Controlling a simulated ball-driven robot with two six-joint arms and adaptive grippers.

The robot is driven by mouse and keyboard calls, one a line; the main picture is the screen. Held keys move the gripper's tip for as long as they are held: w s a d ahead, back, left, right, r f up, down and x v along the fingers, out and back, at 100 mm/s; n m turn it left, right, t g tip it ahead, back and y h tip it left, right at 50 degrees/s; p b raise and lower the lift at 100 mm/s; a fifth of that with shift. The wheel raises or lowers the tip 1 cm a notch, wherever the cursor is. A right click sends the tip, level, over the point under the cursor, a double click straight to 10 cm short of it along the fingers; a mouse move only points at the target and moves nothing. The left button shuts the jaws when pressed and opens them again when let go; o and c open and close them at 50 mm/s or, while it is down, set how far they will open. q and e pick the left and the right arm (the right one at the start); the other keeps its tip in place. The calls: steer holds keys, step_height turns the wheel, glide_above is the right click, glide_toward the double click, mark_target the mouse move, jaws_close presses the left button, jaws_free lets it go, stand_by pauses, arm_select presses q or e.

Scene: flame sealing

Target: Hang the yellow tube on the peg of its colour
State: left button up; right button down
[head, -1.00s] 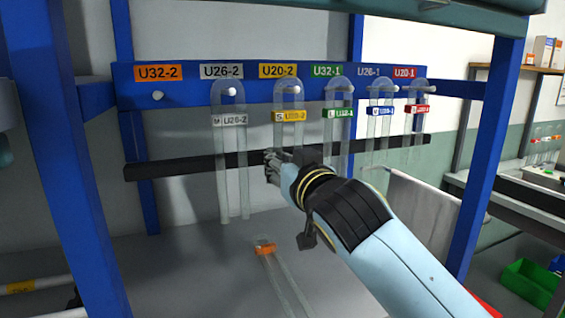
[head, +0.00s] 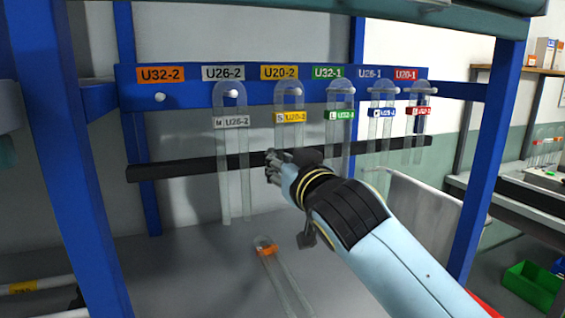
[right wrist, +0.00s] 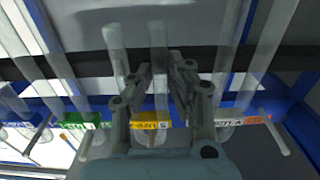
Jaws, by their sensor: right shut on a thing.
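The yellow tube, a clear U-shaped glass tube with a yellow label (head: 290,118), is upright with its bend up at the peg (head: 296,92) under the yellow U20-2 sign (head: 279,72). The bend appears to go over this peg; contact cannot be told. My right gripper (head: 272,166) is at the tube's legs below the label, shut on it. In the right wrist view the fingers (right wrist: 160,75) straddle the tube, with its yellow label (right wrist: 151,125) between them. The fingers partly hide the legs. My left gripper is not in view.
Other tubes hang alongside: grey-labelled (head: 231,122) left, green (head: 340,114), blue (head: 382,112) and red (head: 418,111) right. The orange sign's peg (head: 159,97) is bare. An orange-labelled tube (head: 266,250) lies below. A black bar (head: 190,168) crosses behind the tubes.

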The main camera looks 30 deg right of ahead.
steer(key=c, duration=1.2)
jaws_free()
steer(key=shift+w, duration=0.1)
steer(key=shift+o, duration=0.5)
steer(key=o, duration=0.7)
steer(key=shift+v, duration=4.5)
